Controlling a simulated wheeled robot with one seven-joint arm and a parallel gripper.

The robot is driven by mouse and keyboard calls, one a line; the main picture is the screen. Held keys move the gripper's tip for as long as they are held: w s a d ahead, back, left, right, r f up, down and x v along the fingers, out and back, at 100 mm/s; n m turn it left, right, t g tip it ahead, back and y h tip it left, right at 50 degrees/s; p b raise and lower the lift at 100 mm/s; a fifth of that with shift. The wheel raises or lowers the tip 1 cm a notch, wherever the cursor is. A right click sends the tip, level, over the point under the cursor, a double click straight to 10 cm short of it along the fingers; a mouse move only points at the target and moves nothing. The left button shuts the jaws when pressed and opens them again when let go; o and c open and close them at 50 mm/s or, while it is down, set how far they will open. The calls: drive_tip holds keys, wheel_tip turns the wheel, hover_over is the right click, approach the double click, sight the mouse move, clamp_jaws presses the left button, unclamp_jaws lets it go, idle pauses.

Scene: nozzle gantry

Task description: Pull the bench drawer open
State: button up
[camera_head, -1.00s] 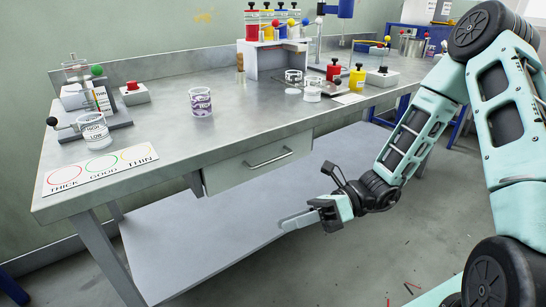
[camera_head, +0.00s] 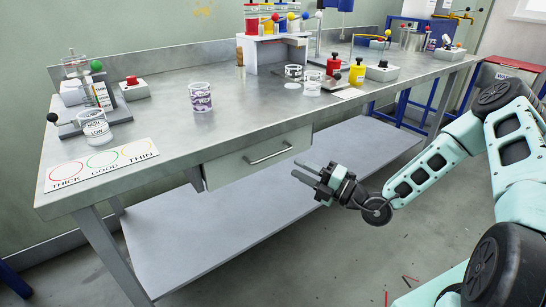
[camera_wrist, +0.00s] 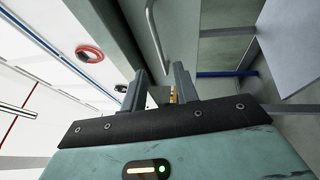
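The bench drawer (camera_head: 232,166) is a grey box front under the bench top, and it looks shut. Its handle (camera_head: 268,155) is a slim metal bar across the front. My gripper (camera_head: 314,178) is to the right of and a little below the handle, apart from it, with its fingers pointing left toward the bench. In the wrist view my gripper (camera_wrist: 160,85) has its two fingers apart with no object held between them. The curved handle (camera_wrist: 152,28) shows beyond the fingertips in that view, against the grey drawer front (camera_wrist: 182,30).
The bench top (camera_head: 225,125) carries a printed cup (camera_head: 201,97), a thick-good-thin card (camera_head: 100,167) and a rack with coloured pots. A lower shelf (camera_head: 200,235) lies beneath the drawer. The floor in front of the bench is mostly clear.

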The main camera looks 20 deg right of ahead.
sight(273, 155)
drive_tip(key=x, duration=0.9)
drive_tip(key=shift+w+a+b, duration=0.1)
drive_tip(key=shift+w+b, duration=0.05)
drive_tip(key=shift+b, duration=0.25)
drive_tip(key=shift+c, duration=0.3)
clamp_jaws()
